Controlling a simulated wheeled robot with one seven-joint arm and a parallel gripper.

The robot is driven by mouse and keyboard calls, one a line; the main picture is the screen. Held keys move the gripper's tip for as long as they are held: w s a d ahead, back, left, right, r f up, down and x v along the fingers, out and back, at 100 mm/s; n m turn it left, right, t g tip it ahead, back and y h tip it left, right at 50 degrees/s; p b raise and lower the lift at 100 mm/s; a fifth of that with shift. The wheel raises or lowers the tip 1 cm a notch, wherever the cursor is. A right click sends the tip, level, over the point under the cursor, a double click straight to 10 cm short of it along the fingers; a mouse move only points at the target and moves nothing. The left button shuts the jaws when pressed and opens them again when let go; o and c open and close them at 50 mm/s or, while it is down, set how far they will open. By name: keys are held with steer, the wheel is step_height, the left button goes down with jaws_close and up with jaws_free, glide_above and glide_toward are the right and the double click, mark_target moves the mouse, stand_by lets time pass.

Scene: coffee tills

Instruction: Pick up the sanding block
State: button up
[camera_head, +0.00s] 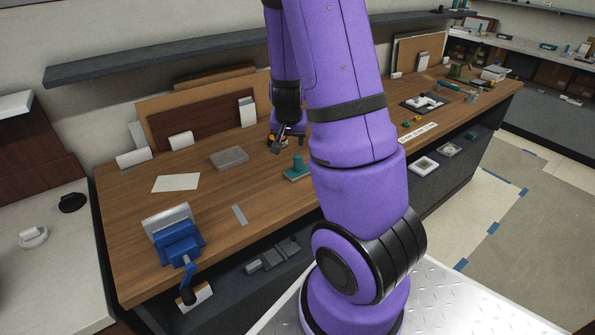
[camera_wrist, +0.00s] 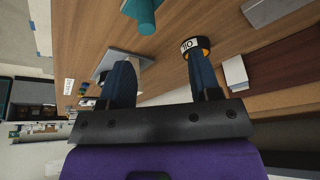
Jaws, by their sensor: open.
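My gripper (camera_wrist: 164,62) is open, with bare wood showing between its two fingers in the wrist view. In the head view my gripper (camera_head: 278,143) is low over the workbench, partly hidden by my own arm. A flat teal block with an upright round handle (camera_head: 297,163) lies just in front of it; its teal handle (camera_wrist: 147,14) shows at the top of the wrist view. A grey rectangular slab (camera_head: 229,157) lies to the left, and a grey block (camera_wrist: 268,10) shows at the wrist view's top right. I cannot tell for certain which is the sanding block.
A black ring-shaped item with a white label (camera_wrist: 195,46) is close by the right finger. A grey plate (camera_wrist: 112,62) is by the left finger. A blue vise (camera_head: 180,243) stands at the bench's front left. Upright boards (camera_head: 195,113) line the back.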

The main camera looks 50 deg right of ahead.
mark_target(298, 156)
steer(key=shift+m+h, duration=0.3)
steer(key=shift+s+d+x, duration=0.2)
steer(key=shift+s+x, duration=0.05)
steer(key=shift+x, duration=1.9)
steer(key=shift+s+d+x, duration=0.15)
steer(key=shift+s+x, duration=0.1)
steer(key=shift+x, duration=1.9)
steer(key=shift+s+d+x, duration=0.2)
steer(key=shift+s+x, duration=0.05)
steer(key=shift+x, duration=1.85)
steer(key=c, duration=1)
